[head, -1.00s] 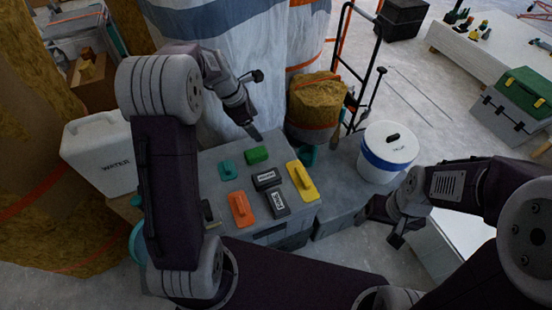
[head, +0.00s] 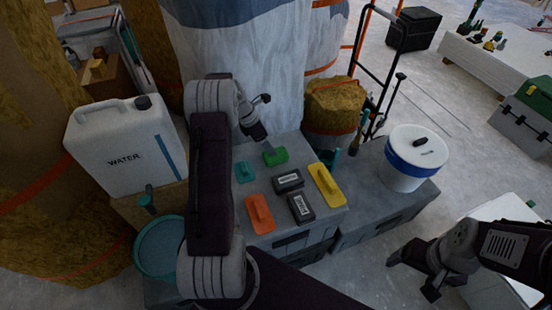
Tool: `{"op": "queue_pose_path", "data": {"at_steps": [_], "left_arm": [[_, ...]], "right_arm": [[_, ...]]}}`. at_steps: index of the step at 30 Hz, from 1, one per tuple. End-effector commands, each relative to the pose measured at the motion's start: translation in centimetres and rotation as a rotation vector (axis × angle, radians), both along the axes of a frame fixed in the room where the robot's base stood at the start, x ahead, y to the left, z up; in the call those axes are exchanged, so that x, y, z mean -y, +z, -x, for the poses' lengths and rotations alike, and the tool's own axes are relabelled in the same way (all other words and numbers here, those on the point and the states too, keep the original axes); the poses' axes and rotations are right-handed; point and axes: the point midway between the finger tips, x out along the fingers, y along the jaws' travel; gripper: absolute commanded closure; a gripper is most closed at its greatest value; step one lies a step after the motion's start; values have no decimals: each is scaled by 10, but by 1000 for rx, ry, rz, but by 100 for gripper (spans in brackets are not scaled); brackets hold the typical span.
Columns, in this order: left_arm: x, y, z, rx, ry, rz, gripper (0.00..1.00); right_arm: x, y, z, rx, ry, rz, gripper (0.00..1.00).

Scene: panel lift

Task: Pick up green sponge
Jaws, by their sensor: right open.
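The green sponge (head: 276,157) lies at the far edge of the grey case top, partly covered by my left gripper in the head view. My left gripper (head: 267,146) points down at it from the upper left, with its tip at or just above the sponge. Its jaw opening is hidden by the angle, and I cannot tell whether it touches. My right gripper (head: 397,257) is open and empty, low at the right, away from the case.
The case top (head: 227,200) also holds a teal piece (head: 245,172), an orange float (head: 259,214), a yellow float (head: 327,184) and two dark labelled blocks (head: 289,181). A water can (head: 125,146) and teal bucket (head: 163,253) stand left. A white bucket (head: 417,158) stands right.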

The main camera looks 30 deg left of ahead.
Motion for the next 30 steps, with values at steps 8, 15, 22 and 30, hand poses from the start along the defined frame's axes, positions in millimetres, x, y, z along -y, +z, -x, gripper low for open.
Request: {"op": "queue_pose_path", "data": {"at_steps": [8,15,22,30], "left_arm": [[10,-34,-10,-1,-2,-1,20],[19,-56,-13,-2,-4,1,20],[28,-82,-22,0,-2,0,20],[27,-80,-21,0,-2,0,20]], "right_arm": [[0,-14,0,0,0,0,20],[0,-27,0,0,0,0,20],[0,-36,0,0,0,0,20],[0,-34,0,0,0,0,20]]}}
